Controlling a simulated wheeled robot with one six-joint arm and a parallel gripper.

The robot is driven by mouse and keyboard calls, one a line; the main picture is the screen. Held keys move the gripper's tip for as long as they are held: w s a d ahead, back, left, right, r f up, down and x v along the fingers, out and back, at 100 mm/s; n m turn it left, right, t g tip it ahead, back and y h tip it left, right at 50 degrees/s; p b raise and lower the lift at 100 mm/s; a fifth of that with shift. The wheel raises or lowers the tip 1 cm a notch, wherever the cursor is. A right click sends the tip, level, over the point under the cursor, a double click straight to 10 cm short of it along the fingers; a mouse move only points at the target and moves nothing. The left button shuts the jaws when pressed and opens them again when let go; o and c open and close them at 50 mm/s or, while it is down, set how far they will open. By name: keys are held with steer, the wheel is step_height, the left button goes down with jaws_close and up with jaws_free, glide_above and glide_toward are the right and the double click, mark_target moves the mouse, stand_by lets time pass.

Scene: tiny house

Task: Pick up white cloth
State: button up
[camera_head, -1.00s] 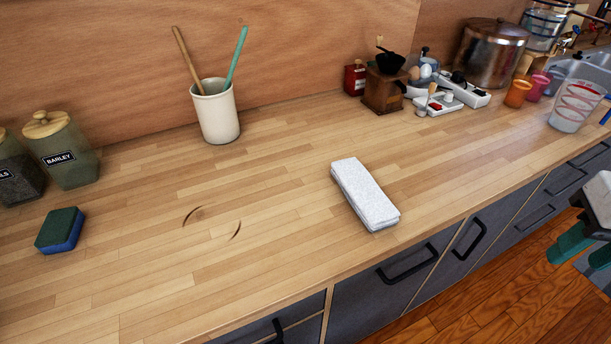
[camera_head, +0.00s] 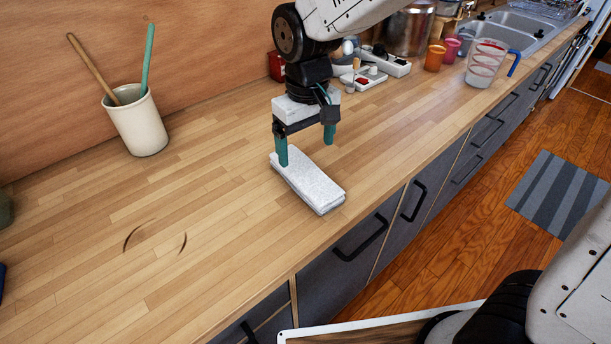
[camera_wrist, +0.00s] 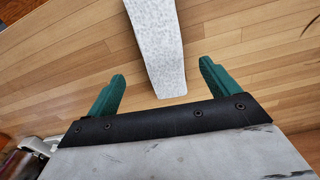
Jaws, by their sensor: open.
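The white cloth (camera_head: 314,187) is folded into a flat oblong and lies on the wooden counter near its front edge. My gripper (camera_head: 307,149) is over the cloth's far end, pointing down. Its two teal fingers are open, with nothing held. In the head view one finger overlaps the cloth's far left corner, and the other appears beyond its right side; I cannot tell if either touches. In the wrist view the cloth (camera_wrist: 158,45) reaches from the top edge down toward the gap between the open fingers of my gripper (camera_wrist: 162,75).
A cream crock (camera_head: 138,124) with two utensils stands at the back left. Orange (camera_head: 435,58) and pink cups, a measuring jug (camera_head: 486,64) and a white tray (camera_head: 385,62) stand toward the back right. The wooden counter (camera_head: 215,215) is clear left of the cloth.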

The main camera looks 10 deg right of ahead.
mark_target(305, 171)
steer(key=shift+a+f, duration=0.2)
steer(key=shift+f, duration=0.3)
step_height(305, 171, down, 7)
steer(key=shift+f, duration=0.1)
steer(key=shift+c, duration=0.4)
steer(key=c, duration=1)
